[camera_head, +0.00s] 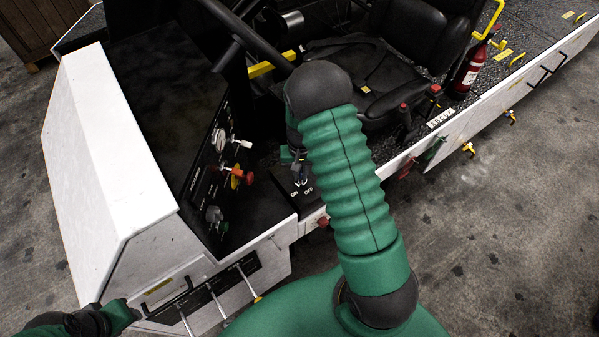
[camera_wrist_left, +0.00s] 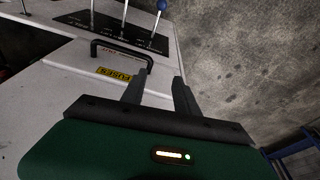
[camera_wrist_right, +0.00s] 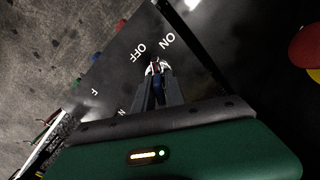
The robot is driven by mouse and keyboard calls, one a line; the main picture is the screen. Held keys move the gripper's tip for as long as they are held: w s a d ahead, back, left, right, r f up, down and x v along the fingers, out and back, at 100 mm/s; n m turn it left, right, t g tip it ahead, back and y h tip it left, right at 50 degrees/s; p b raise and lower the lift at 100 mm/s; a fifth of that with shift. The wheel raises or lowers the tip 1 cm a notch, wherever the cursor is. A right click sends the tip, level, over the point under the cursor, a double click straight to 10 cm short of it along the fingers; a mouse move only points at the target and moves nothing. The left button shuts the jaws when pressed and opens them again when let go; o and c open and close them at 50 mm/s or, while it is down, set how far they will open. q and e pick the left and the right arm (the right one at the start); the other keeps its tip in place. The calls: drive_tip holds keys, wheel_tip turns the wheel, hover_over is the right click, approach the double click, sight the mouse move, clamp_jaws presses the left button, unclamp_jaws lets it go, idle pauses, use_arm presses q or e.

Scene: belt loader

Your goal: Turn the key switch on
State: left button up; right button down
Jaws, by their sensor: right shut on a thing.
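The key switch (camera_wrist_right: 157,66) sits on a dark panel with white ON and OFF labels in the right wrist view. My right gripper (camera_wrist_right: 156,80) is shut on its key, the fingers close together, with a bit of silver and red showing at their tips. In the head view the ON/OFF panel (camera_head: 309,201) lies below my right gripper (camera_head: 299,176), and my arm partly covers the area. The exact angle of the key is hard to tell. My left gripper (camera_wrist_left: 160,82) is open and empty near a black handle (camera_wrist_left: 121,52) on the white body.
A control panel with a red knob (camera_head: 241,175) stands left of the switch. Levers (camera_head: 216,300) are at the lower front. A seat (camera_head: 385,80) and a fire extinguisher (camera_head: 468,72) are behind. A second label pair lies beside the switch in the right wrist view.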

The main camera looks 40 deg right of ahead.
drive_tip(key=shift+w+d+r+m+p, duration=0.1)
drive_tip(key=shift+m+p, duration=0.35)
drive_tip(key=shift+m, duration=2.55)
drive_tip(key=c, duration=1.6)
unclamp_jaws()
drive_tip(key=shift+o, duration=1.1)
wheel_tip(320, 180, up, 17)
drive_tip(key=b, duration=0.1)
